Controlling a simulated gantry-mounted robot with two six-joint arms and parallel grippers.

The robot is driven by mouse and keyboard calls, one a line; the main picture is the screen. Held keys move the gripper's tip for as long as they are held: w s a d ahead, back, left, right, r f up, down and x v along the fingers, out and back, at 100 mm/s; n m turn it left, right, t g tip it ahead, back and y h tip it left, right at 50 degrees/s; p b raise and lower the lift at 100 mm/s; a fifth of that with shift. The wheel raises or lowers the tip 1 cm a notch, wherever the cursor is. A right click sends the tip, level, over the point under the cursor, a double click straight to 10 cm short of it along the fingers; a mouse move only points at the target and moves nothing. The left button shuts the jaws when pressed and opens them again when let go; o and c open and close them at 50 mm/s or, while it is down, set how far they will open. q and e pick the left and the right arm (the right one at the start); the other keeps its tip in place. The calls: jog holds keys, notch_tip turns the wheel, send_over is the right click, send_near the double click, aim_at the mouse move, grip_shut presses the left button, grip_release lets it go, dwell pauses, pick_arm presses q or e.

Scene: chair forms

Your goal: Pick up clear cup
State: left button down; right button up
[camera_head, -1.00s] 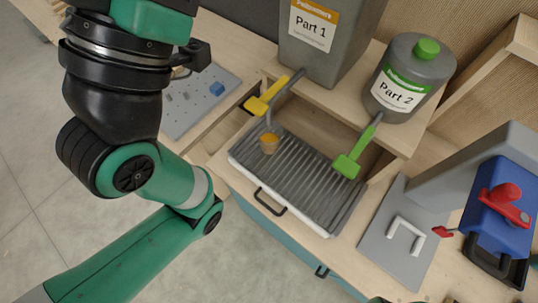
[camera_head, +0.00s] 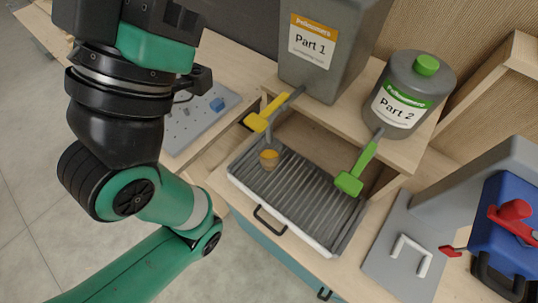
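A small clear cup (camera_head: 268,164) with yellow-orange contents stands on the grey ribbed tray (camera_head: 318,212), near its back left corner. It is below the yellow tap (camera_head: 266,113) of the Part 1 container (camera_head: 330,75). My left arm fills the left of the view, with its wrist at the top left, to the left of the cup and well apart from it. My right gripper is not in view.
The Part 2 container (camera_head: 408,110) with a green tap (camera_head: 356,172) stands on the shelf to the right. A blue and red device (camera_head: 508,225) and a white handle (camera_head: 410,255) are at the right. A grey pegboard (camera_head: 195,122) lies behind my arm. Most of the tray is clear.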

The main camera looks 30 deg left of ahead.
pick_arm(q)
jog(key=c, duration=1.6)
grip_release()
grip_release()
